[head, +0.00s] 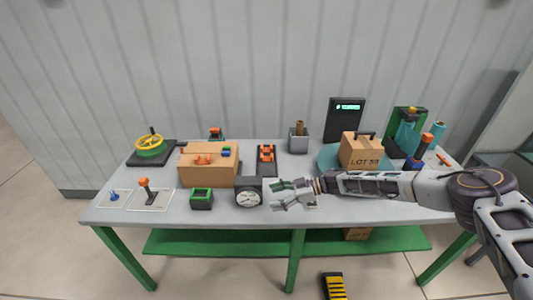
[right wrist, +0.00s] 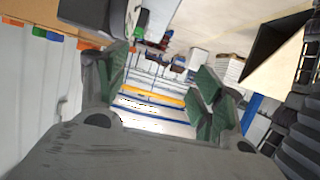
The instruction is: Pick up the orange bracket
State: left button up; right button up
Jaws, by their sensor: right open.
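Several orange pieces show in the head view, and I cannot tell for sure which is the bracket. One orange piece (head: 265,153) sits on a dark stand at mid-table. Another orange piece (head: 204,158) lies on top of the cardboard box (head: 208,174). My right gripper (head: 277,195) reaches in from the right, open, beside the dial gauge at the table's front and apart from both pieces. In the right wrist view its green-padded fingers (right wrist: 158,92) are spread with nothing between them. My left gripper is not in view.
The dial gauge (head: 249,198) and a green-rimmed bin (head: 201,199) stand near the front edge. An orange-topped lever (head: 145,190) is at left. A carton marked LOT (head: 361,152) stands on a teal disc at right. A yellow-green wheel (head: 150,145) is at back left.

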aim_at(262, 158)
jog(key=i, duration=1.4)
